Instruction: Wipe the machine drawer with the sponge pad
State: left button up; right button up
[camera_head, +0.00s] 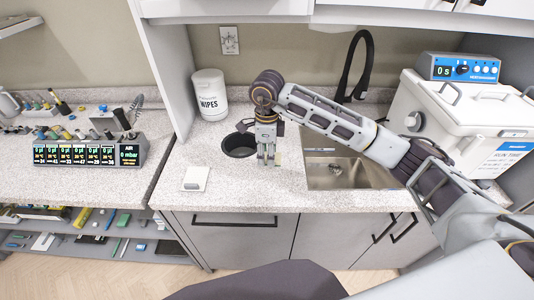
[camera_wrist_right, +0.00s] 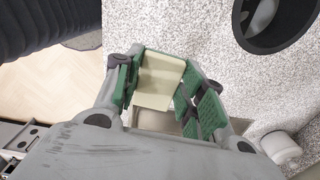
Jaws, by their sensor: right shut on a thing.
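My right gripper (camera_head: 267,160) points down over the counter, just right of the round black opening. In the right wrist view, its green-padded fingers (camera_wrist_right: 160,95) are shut on a cream block that looks like the sponge pad (camera_wrist_right: 160,78). In the head view, a small cream edge of the sponge pad (camera_head: 278,157) shows beside the fingers. A grey drawer front (camera_head: 235,235) with a dark handle is under the counter; I cannot tell whether it is the machine drawer. My left gripper is not in view.
The round black opening (camera_head: 239,146), a flat white square item (camera_head: 195,179) and a wipes tub (camera_head: 210,95) are left of my gripper. A sink (camera_head: 345,176) with a black faucet (camera_head: 355,65) and a white lidded machine (camera_head: 460,110) are right. The front counter strip is clear.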

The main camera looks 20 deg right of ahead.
jog(key=shift+n, duration=0.3)
